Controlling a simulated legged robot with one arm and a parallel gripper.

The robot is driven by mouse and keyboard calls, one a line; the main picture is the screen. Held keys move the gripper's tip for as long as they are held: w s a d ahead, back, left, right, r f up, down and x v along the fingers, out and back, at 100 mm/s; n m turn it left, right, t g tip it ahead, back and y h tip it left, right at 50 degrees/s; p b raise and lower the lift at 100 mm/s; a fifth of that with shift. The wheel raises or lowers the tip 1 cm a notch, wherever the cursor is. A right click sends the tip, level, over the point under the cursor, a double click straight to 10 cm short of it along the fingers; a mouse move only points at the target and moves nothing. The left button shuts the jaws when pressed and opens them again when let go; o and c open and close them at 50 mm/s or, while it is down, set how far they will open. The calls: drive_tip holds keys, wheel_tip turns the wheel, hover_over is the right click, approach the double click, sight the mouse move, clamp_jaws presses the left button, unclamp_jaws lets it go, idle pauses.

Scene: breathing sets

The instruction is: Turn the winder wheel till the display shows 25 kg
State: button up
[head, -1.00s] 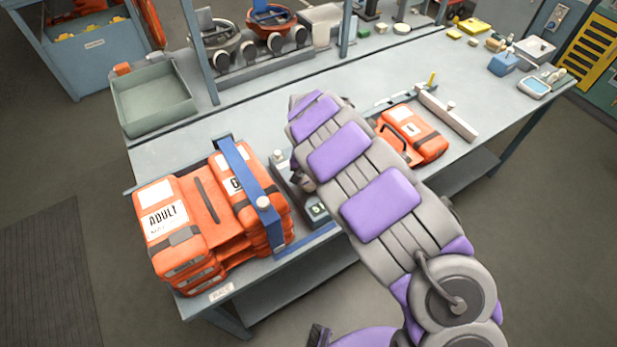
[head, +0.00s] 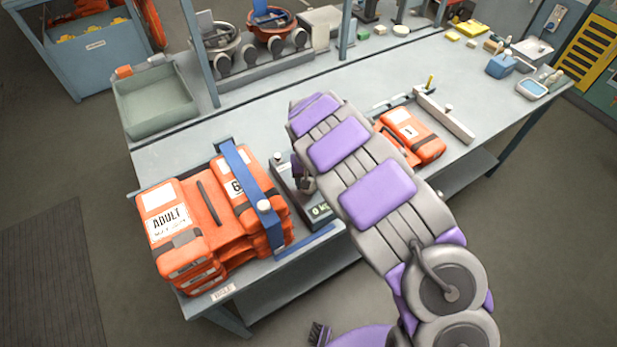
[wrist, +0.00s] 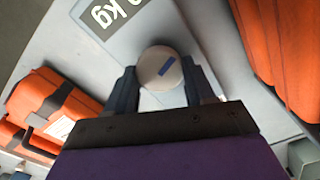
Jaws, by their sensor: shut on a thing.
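The winder wheel (wrist: 160,68) is a round pale knob with a blue mark on its top, in the middle of the wrist view. My gripper (wrist: 164,88) is shut on it, with a dark finger on each side. In the head view my gripper (head: 303,180) is at the grey device, mostly hidden by my arm. The display (head: 320,209) is a small dark panel on the device's front; it seems to read 0 kg, partly covered by my arm.
A stack of orange packs (head: 178,232) under a blue strap stands left of the device. Another orange pack (head: 412,133) lies right of my arm by a grey bar (head: 447,115). A grey-green tray (head: 155,103) sits at the bench's back left.

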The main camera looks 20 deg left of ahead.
drive_tip(key=shift+a+n+p, duration=0.1)
drive_tip(key=shift+n+p, duration=0.7)
drive_tip(key=shift+n, duration=0.5)
drive_tip(key=o, duration=1)
drive_tip(key=shift+o, duration=0.2)
wheel_tip(320, 180, up, 17)
drive_tip(key=p, duration=0.1)
drive_tip(key=shift+a+r, duration=0.1)
